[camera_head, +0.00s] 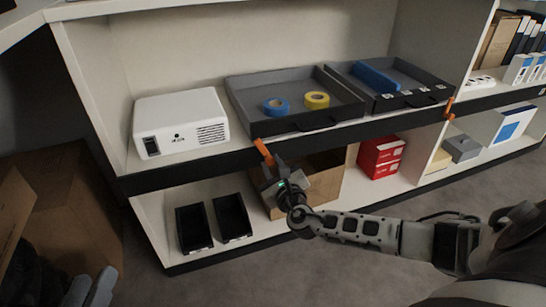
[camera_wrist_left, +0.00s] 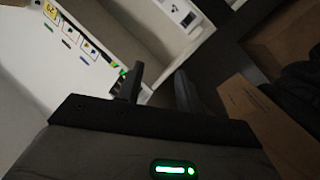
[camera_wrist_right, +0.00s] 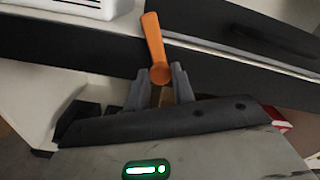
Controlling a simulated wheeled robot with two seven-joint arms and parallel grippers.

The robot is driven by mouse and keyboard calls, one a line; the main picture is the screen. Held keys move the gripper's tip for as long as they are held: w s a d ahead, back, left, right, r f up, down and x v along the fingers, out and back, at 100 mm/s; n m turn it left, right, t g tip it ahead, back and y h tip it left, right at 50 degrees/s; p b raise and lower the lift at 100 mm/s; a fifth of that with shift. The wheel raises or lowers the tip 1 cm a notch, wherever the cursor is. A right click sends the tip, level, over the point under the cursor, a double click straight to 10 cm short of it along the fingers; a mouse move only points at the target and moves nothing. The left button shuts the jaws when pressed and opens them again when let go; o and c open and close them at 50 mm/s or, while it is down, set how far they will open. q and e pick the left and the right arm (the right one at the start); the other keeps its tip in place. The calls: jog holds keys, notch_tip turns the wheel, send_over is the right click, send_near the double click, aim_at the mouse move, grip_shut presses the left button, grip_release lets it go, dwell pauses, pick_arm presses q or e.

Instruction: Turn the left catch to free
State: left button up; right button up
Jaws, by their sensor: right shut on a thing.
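The left catch (camera_head: 263,151) is an orange lever on the dark front edge of the upper shelf, below the left grey tray (camera_head: 240,108). In the right wrist view the catch (camera_wrist_right: 153,42) points up, tilted slightly left, with its round end between the fingertips. My right gripper (camera_wrist_right: 159,82) is shut on the catch near that end; it also shows in the head view (camera_head: 274,166). The right catch (camera_head: 449,108) is orange and stands further right on the same edge. My left gripper (camera_wrist_left: 158,85) is open and empty, away from the catches; its fingers show at the bottom left (camera_head: 92,288).
The left tray holds a blue tape roll (camera_head: 276,106) and a yellow one (camera_head: 316,100). A white projector (camera_head: 180,122) stands left of it. Below are black bins (camera_head: 193,229), a carton (camera_head: 325,180) behind my right gripper, and red boxes (camera_head: 380,157). Cartons (camera_head: 75,215) stand at the left.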

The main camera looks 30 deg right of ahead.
jog(key=shift+r+n+p, duration=0.25)
jog(key=shift+n+p, duration=0.15)
jog(key=shift+n, duration=0.1)
jog(key=n+p, duration=0.3)
jog(key=shift+a+f+n, duration=0.1)
jog(key=shift+n, duration=0.2)
jog(key=n+p, duration=0.3)
jog(key=n, duration=0.1)
jog(key=shift+f+n, duration=0.1)
jog(key=shift+n, duration=0.2)
jog(key=n+p, duration=0.1)
jog(key=n, duration=0.2)
jog(key=shift+f+p, duration=0.1)
jog(key=shift+p, duration=0.25)
pick_arm(q)
jog(key=f+g+y, duration=0.1)
jog(key=a+f+m+g+y, duration=0.1)
jog(key=a+f+g+y, duration=0.1)
jog(key=f, duration=0.1)
jog(key=shift+s+a+m, duration=0.15)
jog(key=shift+s+m, duration=0.25)
pick_arm(e)
jog(key=shift+n, duration=0.4)
pick_arm(q)
jog(key=shift+f+g, duration=0.25)
jog(key=shift+g, duration=0.05)
pick_arm(e)
jog(key=shift+f, duration=0.1)
